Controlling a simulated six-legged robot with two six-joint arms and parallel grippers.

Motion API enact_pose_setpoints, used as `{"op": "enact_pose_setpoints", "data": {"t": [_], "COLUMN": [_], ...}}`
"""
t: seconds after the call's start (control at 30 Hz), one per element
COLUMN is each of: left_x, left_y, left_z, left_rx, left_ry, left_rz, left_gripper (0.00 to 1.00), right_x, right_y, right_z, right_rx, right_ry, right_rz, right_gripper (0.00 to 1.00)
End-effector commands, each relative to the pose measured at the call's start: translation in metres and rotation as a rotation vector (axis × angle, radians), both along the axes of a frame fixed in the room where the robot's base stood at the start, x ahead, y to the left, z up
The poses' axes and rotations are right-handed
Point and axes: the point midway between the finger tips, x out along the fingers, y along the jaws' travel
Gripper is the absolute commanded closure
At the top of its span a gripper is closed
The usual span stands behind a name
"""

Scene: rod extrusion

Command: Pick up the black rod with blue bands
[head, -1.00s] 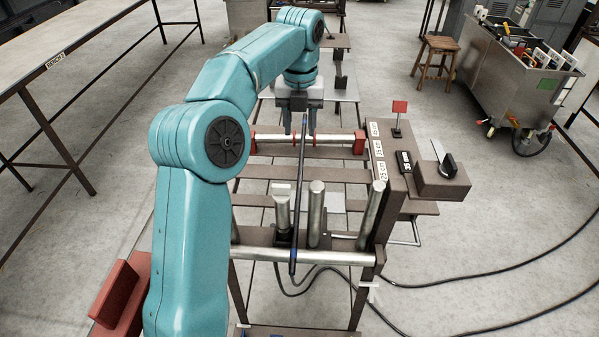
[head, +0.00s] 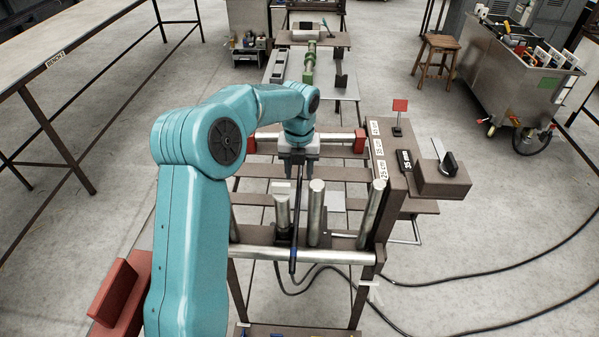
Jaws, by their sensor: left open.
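The thin black rod with blue bands (head: 294,235) lies lengthwise over the brown frame, its near end on the front silver roller (head: 325,256). Its far part is hidden by my left gripper and arm. My left gripper (head: 298,174) points down over the far part of the rod, with its fingers apart, one on each side of the rod as seen from here. I cannot tell how high the fingertips are above the rod. My right gripper is not in view.
Upright silver posts (head: 317,215) stand close to the rod on both sides. A rear roller with red ends (head: 360,141) lies behind the gripper. A brown control box with a black knob (head: 447,170) is at the right. A red block (head: 117,290) is at the lower left.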

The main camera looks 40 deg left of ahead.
Motion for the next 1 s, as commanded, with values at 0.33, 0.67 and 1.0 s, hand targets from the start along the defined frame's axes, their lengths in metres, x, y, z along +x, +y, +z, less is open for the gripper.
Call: {"op": "enact_pose_setpoints", "data": {"t": [0.33,0.67,1.0], "left_x": [0.000,0.000,0.001], "left_y": [0.000,0.000,0.000], "left_z": [0.000,0.002,0.046], "left_rx": [0.000,0.001,0.003], "left_ry": [0.000,-0.001,-0.005], "left_rz": [0.000,0.000,0.000], "left_gripper": [1.00,1.00,1.00], "right_x": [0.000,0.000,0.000], "right_y": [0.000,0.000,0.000], "right_z": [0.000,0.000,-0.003], "right_rx": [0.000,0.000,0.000], "right_ry": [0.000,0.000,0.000], "right_rz": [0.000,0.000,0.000], "right_gripper": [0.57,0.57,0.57]}}
